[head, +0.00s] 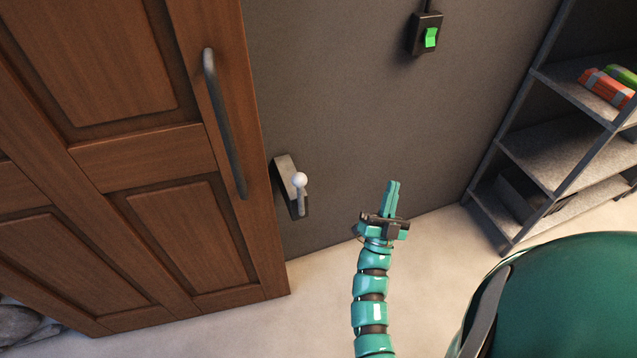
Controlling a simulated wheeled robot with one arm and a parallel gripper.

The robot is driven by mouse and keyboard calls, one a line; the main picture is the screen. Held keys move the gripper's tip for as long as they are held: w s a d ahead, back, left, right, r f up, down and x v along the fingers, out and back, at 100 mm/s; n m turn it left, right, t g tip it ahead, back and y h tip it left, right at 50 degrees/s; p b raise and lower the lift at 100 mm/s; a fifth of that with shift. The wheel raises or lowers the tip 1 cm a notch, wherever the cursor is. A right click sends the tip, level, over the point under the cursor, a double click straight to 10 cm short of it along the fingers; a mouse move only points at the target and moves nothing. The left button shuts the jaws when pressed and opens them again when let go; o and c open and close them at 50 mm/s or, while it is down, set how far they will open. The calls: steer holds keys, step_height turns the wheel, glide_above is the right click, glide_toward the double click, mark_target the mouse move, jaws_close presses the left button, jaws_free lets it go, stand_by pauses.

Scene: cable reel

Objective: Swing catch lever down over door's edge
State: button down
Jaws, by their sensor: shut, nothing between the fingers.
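The brown wooden door (145,152) fills the left of the head view, with a long dark vertical handle (224,122) near its right edge. The catch is on the dark wall just right of the door's edge. It has a grey plate and a light lever (302,194) with a white ball knob (299,179).
A black switch box (426,36) with a green rocker is on the wall above. A grey metal shelf (560,140) with red and green items stands at the right. A large teal rounded body (560,300) fills the lower right. Pale floor (300,325) is clear below the wall.

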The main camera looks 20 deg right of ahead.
steer(key=w+d+f+m+g+y+b, duration=0.1)
steer(key=w+d+f+g+y, duration=0.25)
steer(key=w+f+y, duration=0.35)
steer(key=w+d+f+m+g+y+b, duration=0.25)
steer(key=w+d+f, duration=0.25)
steer(key=f, duration=0.4)
steer(key=s+a+r+n+g+y, duration=0.1)
steer(key=a+r+n+y, duration=0.2)
steer(key=y, duration=0.5)
steer(key=s+a+r+n+g+y+b, duration=0.1)
steer(key=s+a+r+n+y, duration=0.1)
steer(key=a+r+n+y, duration=0.2)
steer(key=a+n+y, duration=0.1)
steer(key=a+y, duration=0.2)
steer(key=y, duration=0.1)
steer(key=shift+s+a+r, duration=0.15)
steer(key=shift+a+r, duration=0.1)
steer(key=shift+a, duration=0.1)
